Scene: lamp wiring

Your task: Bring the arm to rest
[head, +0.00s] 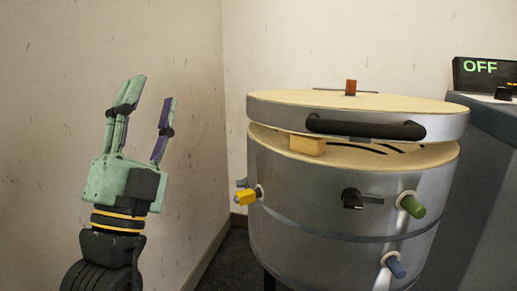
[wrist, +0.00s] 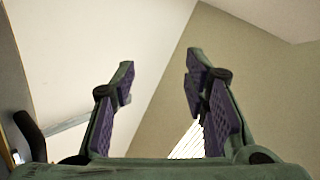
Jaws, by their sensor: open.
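My gripper (head: 155,90) stands upright on the left in the head view, with its fingers pointing up. Its two green fingers with purple pads are apart and nothing is between them. In the wrist view my gripper (wrist: 160,80) is also open and empty, facing the upper walls and ceiling. It is clear of the round metal kiln-like drum to its right and touches nothing that I can see.
The metal drum (head: 330,195) has a lid (head: 370,105) with a black handle, propped on a wooden block (head: 307,146). Yellow, green and blue plugs stick out of its side. A display reading OFF (head: 480,68) sits on a grey cabinet (head: 490,160) at right. Walls stand behind my arm.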

